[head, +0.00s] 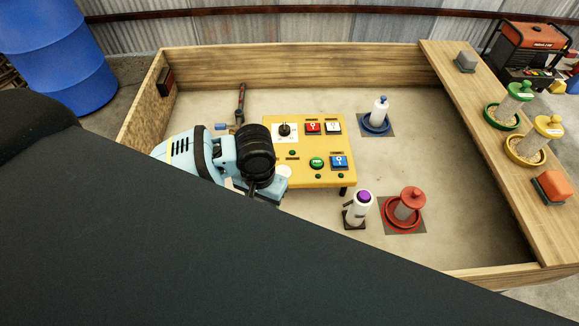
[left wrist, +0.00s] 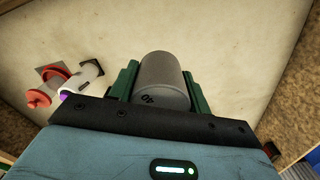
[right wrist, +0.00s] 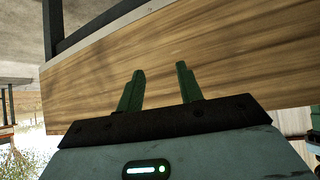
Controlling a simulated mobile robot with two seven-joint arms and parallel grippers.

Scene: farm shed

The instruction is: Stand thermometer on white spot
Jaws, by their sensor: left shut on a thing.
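My left gripper (left wrist: 160,85) is shut on a grey cylinder (left wrist: 163,78) with dark digits on its side, above the bare floor. In the head view the wrist and arm hide this cylinder and the fingertips. I cannot tell whether it is the thermometer. A white, purple-topped cylinder (head: 359,208) stands upright on a dark square pad; it also shows in the left wrist view (left wrist: 84,78).
A yellow panel table (head: 310,172) with buttons and a knob stands mid-pen. A red feeder (head: 409,203) and a blue-based white one (head: 380,112) stand on floor mats. Green (head: 517,97) and yellow feeders (head: 545,131) stand on the right ledge (head: 480,100). Floor at right is clear.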

